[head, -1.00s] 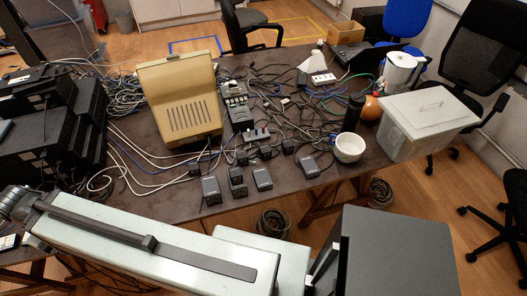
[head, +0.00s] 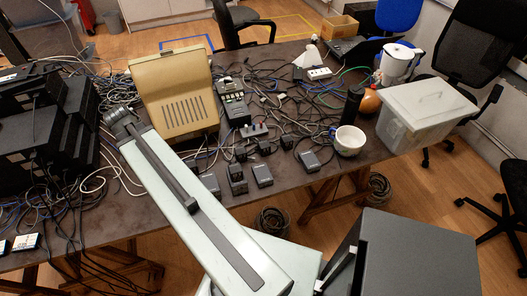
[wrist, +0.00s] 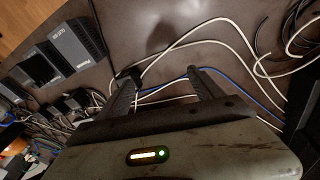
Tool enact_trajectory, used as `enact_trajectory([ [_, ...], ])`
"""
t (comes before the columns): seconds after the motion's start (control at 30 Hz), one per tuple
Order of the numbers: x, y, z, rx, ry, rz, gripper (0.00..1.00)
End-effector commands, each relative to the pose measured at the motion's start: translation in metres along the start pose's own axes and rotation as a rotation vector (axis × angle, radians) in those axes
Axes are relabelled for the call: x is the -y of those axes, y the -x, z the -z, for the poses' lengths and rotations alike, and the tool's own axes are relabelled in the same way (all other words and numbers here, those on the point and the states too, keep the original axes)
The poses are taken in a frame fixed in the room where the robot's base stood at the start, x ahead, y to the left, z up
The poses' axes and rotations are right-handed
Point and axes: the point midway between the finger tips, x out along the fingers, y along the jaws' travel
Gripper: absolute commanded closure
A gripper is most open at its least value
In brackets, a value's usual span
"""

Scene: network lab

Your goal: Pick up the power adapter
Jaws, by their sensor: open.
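Several dark, boxy power adapters lie on the brown table. In the head view, one (head: 262,175) lies right of my arm, another (head: 237,179) stands beside it, and one (head: 309,161) lies further right. I cannot tell which one the task means. In the wrist view, an adapter with pale lettering (wrist: 77,46) lies at the upper left, with another dark block (wrist: 38,65) beside it. My gripper (wrist: 165,80) is open and empty over white and blue cables, right of these adapters and apart from them. My arm hides part of the table in the head view.
A beige device (head: 176,100) stands behind my arm. Stacked black boxes (head: 35,140) are on the left. A white cup (head: 348,141) and a lidded clear bin (head: 425,115) are on the right. Tangled cables (head: 290,100) cover much of the table.

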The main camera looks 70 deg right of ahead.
Motion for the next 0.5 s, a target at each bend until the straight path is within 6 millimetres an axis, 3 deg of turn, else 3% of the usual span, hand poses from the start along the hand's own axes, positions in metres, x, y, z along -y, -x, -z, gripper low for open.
enact_trajectory([
  [0.03,-0.049,-0.022,0.03,-0.011,-0.194,-0.033,0.24],
  [0.1,-0.117,-0.04,0.061,-0.032,-0.461,-0.08,0.24],
  [0.2,-0.211,-0.06,0.087,-0.067,-0.802,-0.144,0.24],
  [0.3,-0.287,-0.074,0.096,-0.101,-1.066,-0.195,0.24],
  [0.4,-0.336,-0.081,0.096,-0.127,-1.237,-0.23,0.24],
  [0.5,-0.36,-0.083,0.095,-0.141,-1.319,-0.248,0.24],
])
